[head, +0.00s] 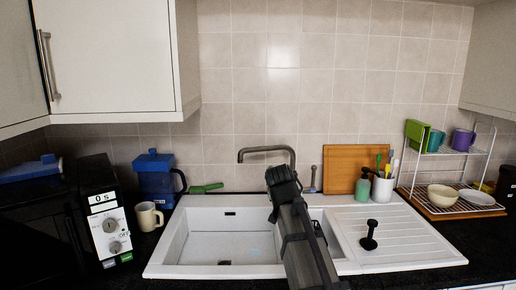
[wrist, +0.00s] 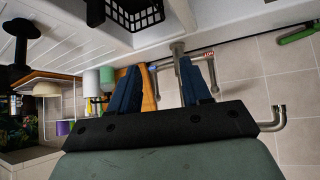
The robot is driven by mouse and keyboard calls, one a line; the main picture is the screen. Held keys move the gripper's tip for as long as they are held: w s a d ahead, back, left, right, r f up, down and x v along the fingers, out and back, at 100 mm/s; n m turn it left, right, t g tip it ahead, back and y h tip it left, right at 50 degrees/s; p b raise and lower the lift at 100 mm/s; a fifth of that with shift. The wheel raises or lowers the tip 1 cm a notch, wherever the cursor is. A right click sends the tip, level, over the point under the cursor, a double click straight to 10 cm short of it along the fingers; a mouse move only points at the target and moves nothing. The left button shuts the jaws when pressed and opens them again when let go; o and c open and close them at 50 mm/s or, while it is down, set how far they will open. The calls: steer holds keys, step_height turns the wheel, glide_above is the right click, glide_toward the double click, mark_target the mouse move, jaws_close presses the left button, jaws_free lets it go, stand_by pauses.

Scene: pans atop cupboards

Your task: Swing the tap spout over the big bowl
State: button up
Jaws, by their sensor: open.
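The grey tap spout (head: 262,150) extends left from its column in the head view, its end turned down. The big sink bowl (head: 232,241) is the white basin on the left, empty, with a drain at its bottom. My gripper (head: 279,174) is in front of the tap column, and its fingertips are hard to make out there. In the wrist view my gripper (wrist: 162,65) is open with two blue fingers apart. The tap column shows between them, close to the right finger; I cannot tell whether they touch. The spout (wrist: 280,116) runs partly hidden behind the gripper.
A black plunger-like item (head: 369,236) stands on the drainer at right. A green bottle (head: 362,188), a utensil pot (head: 382,189) and a board (head: 352,168) are behind. A dish rack (head: 452,203) is far right. A mug (head: 148,217) and microwave (head: 108,215) are left.

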steer(key=w+a+r+n+h, duration=0.1)
steer(key=w+a+r, duration=0.2)
steer(key=w+a, duration=0.75)
steer(key=w+a+r+n+h, duration=0.1)
steer(key=w+a+r, duration=0.45)
steer(key=a, duration=0.85)
steer(key=w+r+m+h, duration=0.1)
steer(key=w+m+h, duration=0.15)
steer(key=w, duration=0.35)
steer(key=m+g+h, duration=0.5)
steer(key=m+h, duration=0.1)
steer(key=m, duration=0.5)
glide_toward(258, 147)
steer(key=shift+y, duration=0.25)
steer(key=x, duration=1)
steer(key=shift+w+r, duration=0.2)
steer(key=shift+c, duration=0.4)
jaws_close()
